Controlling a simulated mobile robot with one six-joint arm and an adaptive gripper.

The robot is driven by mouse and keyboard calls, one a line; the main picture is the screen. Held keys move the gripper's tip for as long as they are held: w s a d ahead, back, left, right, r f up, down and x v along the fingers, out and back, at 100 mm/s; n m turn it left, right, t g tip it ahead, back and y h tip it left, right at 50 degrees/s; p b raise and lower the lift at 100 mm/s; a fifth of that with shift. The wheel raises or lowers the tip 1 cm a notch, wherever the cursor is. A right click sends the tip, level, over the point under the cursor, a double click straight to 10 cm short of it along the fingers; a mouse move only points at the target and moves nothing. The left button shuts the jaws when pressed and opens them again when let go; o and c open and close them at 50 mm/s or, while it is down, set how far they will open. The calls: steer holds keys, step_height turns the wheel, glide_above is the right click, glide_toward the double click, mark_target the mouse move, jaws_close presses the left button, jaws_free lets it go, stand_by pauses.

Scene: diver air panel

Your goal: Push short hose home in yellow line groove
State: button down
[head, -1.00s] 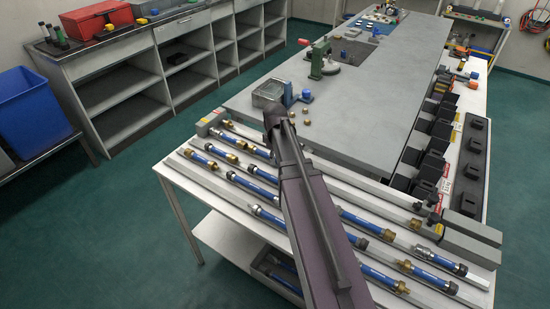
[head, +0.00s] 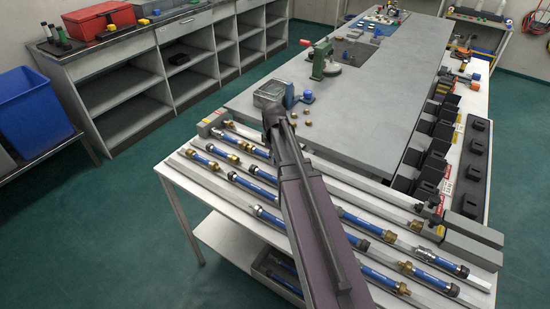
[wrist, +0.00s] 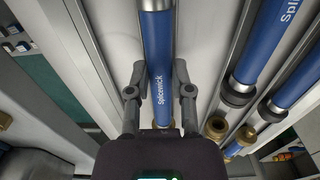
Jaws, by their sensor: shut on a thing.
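In the wrist view, a blue hose (wrist: 158,45) marked "Splicewick" runs between the two fingers of my gripper (wrist: 161,80). The gripper is shut on it. I cannot tell from this view whether the hose is fully seated in a groove, or which groove is the yellow line's. In the head view, my arm covers the gripper and the held hose.
Other blue hoses (wrist: 262,45) with dark collars and brass ends lie to the right in the wrist view. In the head view, several rows of hoses (head: 256,189) lie on a white table.

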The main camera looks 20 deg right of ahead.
steer(key=shift+w+a, duration=0.35)
steer(key=shift+w, duration=0.2)
stand_by(0.4)
steer(key=shift+c, duration=2.2)
jaws_free()
steer(key=shift+s, duration=0.15)
